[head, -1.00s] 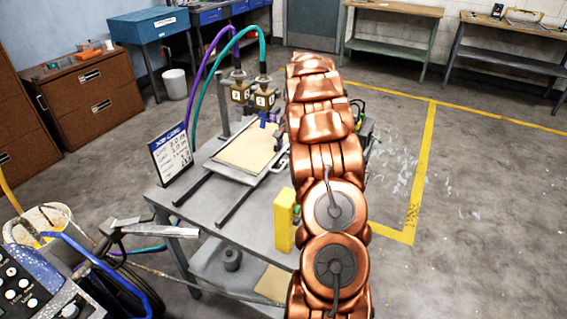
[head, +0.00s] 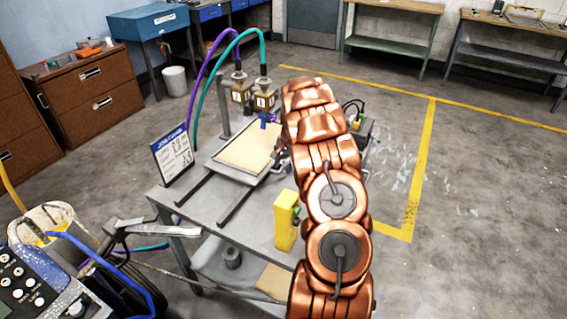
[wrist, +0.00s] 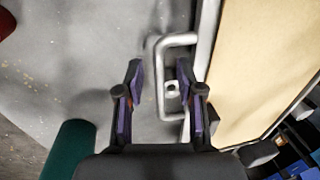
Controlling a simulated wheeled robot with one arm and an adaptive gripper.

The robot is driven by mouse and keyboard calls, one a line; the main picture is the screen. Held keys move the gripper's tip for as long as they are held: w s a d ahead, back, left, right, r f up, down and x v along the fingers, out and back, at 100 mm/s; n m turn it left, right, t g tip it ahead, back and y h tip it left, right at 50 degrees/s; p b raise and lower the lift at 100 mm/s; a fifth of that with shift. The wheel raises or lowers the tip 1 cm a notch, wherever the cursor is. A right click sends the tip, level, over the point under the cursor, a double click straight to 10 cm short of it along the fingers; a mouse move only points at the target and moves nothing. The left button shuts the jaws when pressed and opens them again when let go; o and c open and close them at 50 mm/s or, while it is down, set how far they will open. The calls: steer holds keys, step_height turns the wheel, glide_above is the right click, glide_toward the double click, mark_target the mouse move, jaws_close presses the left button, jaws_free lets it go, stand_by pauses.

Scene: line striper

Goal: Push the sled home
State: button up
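The sled (head: 243,154), a metal tray with a tan board on it, sits on two dark rails (head: 238,205) on the grey cart below the two nozzle heads (head: 252,99). In the wrist view the tan board (wrist: 262,60) fills the right side, with a silver U-shaped handle (wrist: 160,60) on the sled's near edge. My gripper (wrist: 159,70) is open, its purple fingers on either side of the handle's bar, one inside the loop. I cannot tell whether either finger touches it. In the head view my copper arm hides most of the gripper.
A yellow box (head: 285,222) stands on the cart's near right edge, close to my arm. A written sign (head: 172,158) stands at the left. Purple and teal hoses rise over the nozzles. A control panel (head: 35,275) fills the lower left corner.

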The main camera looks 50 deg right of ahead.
steer(key=shift+c, duration=0.3)
jaws_close()
steer(key=shift+a, duration=0.1)
